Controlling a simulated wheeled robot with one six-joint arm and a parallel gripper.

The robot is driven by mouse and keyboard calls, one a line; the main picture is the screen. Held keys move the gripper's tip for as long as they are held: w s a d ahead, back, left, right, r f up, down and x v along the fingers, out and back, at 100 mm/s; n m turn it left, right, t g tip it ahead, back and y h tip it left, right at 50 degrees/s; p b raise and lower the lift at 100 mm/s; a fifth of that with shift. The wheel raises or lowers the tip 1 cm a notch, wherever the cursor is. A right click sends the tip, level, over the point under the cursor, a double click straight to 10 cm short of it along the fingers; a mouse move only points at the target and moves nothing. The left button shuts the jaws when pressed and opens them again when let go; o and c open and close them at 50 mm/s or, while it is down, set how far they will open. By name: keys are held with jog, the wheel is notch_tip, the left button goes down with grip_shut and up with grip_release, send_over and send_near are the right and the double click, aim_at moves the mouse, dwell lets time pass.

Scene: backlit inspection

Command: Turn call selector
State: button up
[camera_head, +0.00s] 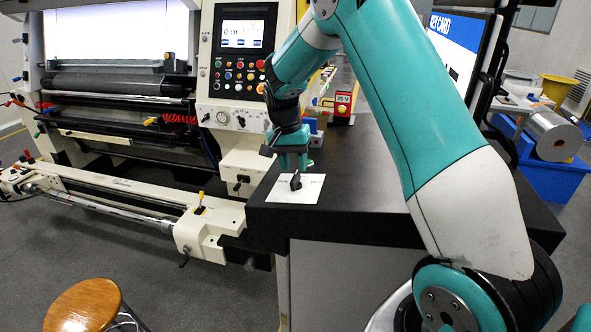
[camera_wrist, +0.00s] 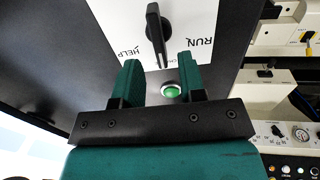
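The call selector is a black knob (camera_head: 296,181) on a white plate (camera_head: 285,193) at the near left corner of the dark table. In the wrist view the knob (camera_wrist: 156,34) sits on the white plate (camera_wrist: 105,22), between the printed words HELP and RUN. My gripper (camera_head: 293,165) is just above and behind the knob in the head view. In the wrist view my gripper (camera_wrist: 161,75) is open, with its two green fingers apart and nothing between them. The knob stands beyond the fingertips, apart from them as far as I can tell.
A green round button (camera_wrist: 171,92) shows beyond the gap between the fingers. A cream machine with a control panel (camera_head: 240,75) is at left. A wooden stool (camera_head: 84,306) is at front left.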

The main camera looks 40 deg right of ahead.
aim_at(295, 174)
jog(key=shift+s+d+f+p, duration=0.1)
jog(key=shift+f+p, duration=0.1)
jog(key=shift+f, duration=0.7)
jog(key=shift+s+d+f+p, duration=0.1)
jog(key=shift+f+p, duration=0.05)
jog(key=shift+f, duration=0.7)
grip_shut()
jog(key=shift+a, duration=0.15)
jog(key=shift+w+n, duration=0.1)
jog(key=shift+n, duration=0.9)
jog(key=n, duration=0.4)
jog(key=shift+w+a, duration=0.1)
jog(key=shift+a, duration=0.05)
jog(key=n, duration=0.5)
jog(key=shift+a+n, duration=0.25)
jog(key=shift+n, duration=0.15)
